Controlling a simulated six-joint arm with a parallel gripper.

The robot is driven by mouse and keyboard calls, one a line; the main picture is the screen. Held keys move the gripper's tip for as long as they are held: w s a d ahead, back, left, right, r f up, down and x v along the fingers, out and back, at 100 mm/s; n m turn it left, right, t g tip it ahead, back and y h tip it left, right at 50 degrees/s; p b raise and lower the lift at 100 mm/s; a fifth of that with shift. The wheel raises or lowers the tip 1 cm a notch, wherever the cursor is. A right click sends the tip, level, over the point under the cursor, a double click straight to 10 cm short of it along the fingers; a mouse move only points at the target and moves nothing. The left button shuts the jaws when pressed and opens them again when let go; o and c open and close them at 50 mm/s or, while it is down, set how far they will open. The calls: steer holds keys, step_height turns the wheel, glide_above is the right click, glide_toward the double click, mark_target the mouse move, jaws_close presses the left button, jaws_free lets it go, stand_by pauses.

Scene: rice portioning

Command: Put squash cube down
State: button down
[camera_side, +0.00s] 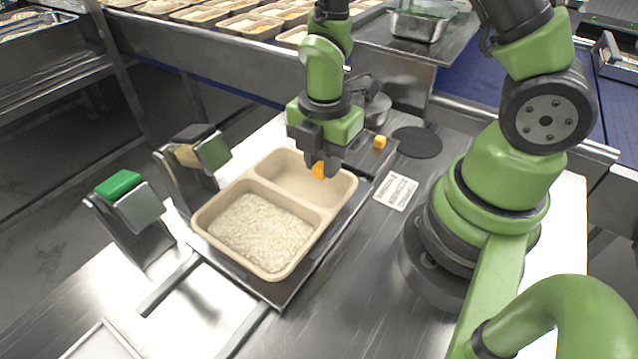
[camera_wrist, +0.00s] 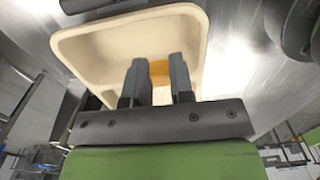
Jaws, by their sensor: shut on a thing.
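My gripper (camera_side: 322,170) is shut on an orange squash cube (camera_side: 319,170). It holds the cube over the empty compartment at the far right end of the beige tray (camera_side: 207,212). In the wrist view the cube (camera_wrist: 159,68) shows between the two fingers of my gripper (camera_wrist: 156,75), with the tray's pale wall (camera_wrist: 75,50) around it. I cannot tell whether the cube touches the tray floor. The near, larger compartment holds a flat layer of rice (camera_side: 260,230).
Another orange cube (camera_side: 379,142) sits on the steel table right of the tray, near a black disc (camera_side: 417,142) and a printed label (camera_side: 396,191). Metal stands with a green block (camera_side: 118,184) and a dark-topped block (camera_side: 193,133) rise to the left. Several filled trays (camera_side: 250,25) line the back.

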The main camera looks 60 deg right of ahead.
mark_target(323, 197)
steer(key=shift+f, duration=2.8)
steer(key=shift+f, duration=0.15)
steer(key=c, duration=1)
jaws_free()
